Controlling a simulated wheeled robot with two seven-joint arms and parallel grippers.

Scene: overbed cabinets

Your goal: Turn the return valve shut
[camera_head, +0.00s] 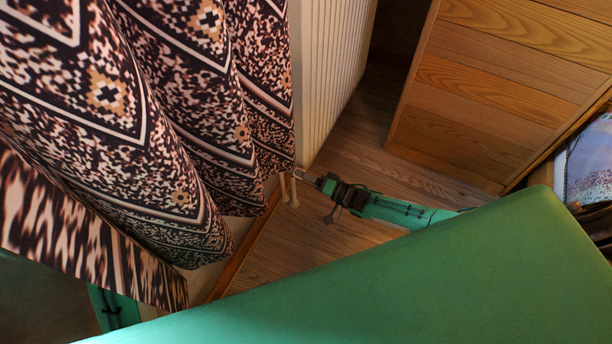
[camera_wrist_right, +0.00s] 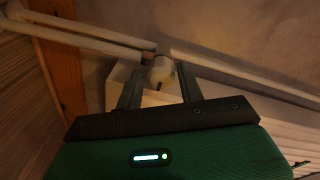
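The return valve (camera_wrist_right: 161,70) is a small whitish knob on white pipework, seen in the right wrist view just beyond and between my fingertips. My right gripper (camera_wrist_right: 160,78) is open, with one finger to each side of the valve and a gap showing on both sides. I cannot tell how deep the valve sits between the fingers. In the head view my right gripper (camera_head: 302,174) reaches low beside the curtain's lower edge, at the white pipes (camera_head: 294,192); the valve itself is not clear there. My left gripper is not in view.
A patterned curtain (camera_head: 190,110) hangs on the left, close to my right gripper. A ribbed white radiator (camera_head: 335,60) stands behind it. A wooden cabinet (camera_head: 500,85) is at the upper right. Wooden floor (camera_head: 300,245) shows below the gripper.

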